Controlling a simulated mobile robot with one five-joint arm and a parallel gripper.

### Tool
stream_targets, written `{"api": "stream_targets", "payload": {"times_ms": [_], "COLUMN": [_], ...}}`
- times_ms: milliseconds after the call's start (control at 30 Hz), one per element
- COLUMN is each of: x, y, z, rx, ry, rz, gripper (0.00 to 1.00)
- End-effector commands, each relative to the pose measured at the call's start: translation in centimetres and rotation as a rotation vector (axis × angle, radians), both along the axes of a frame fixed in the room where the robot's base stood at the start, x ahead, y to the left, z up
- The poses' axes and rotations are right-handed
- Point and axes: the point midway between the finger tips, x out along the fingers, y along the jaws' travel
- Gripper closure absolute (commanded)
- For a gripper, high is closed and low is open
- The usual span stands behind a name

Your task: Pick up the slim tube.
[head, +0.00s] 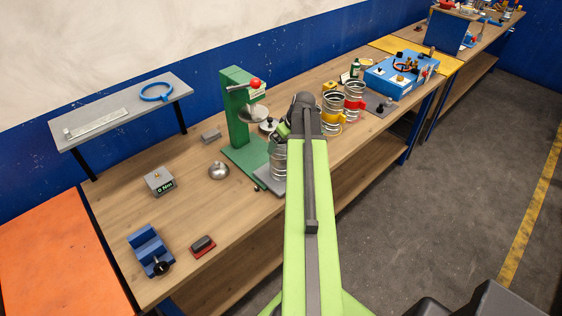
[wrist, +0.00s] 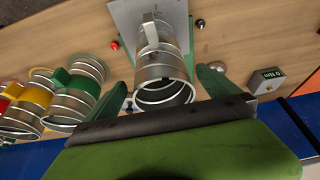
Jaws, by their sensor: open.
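A bare metal spiral tube (head: 278,165), which I take for the slim tube, stands on a grey plate beside the green press, partly behind my arm in the head view. In the wrist view the tube (wrist: 160,62) shows its open ribbed end towards me, with a narrow pale piece at its far end. My gripper (wrist: 163,86) is open, its green fingers to the left and right of the tube's near end. The tube lies between the fingers in the picture; I cannot tell whether they touch it. My arm mostly hides the gripper in the head view.
Tubes with yellow (head: 333,112) and red (head: 354,98) bands stand farther along the bench; a green-banded tube (wrist: 75,82) shows in the wrist view. The green press (head: 238,115) is close by. A metal bowl (head: 219,170) and an "0 Nm" box (head: 159,180) are to the left.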

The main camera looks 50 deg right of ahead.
Motion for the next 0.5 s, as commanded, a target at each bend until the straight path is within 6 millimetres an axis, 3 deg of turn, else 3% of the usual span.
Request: {"api": "stream_targets", "payload": {"times_ms": [33, 200, 467, 500], "x": [0.5, 1.8, 2.1, 2.1], "y": [0.0, 0.0, 0.1, 0.1], "z": [-1.4, -4.1, -4.0, -4.0], "rx": [0.0, 0.0, 0.0, 0.0], "ry": [0.0, 0.0, 0.0, 0.0], "rz": [0.001, 0.002, 0.001, 0.001], "gripper": [0.0, 0.0, 0.0, 0.04]}}
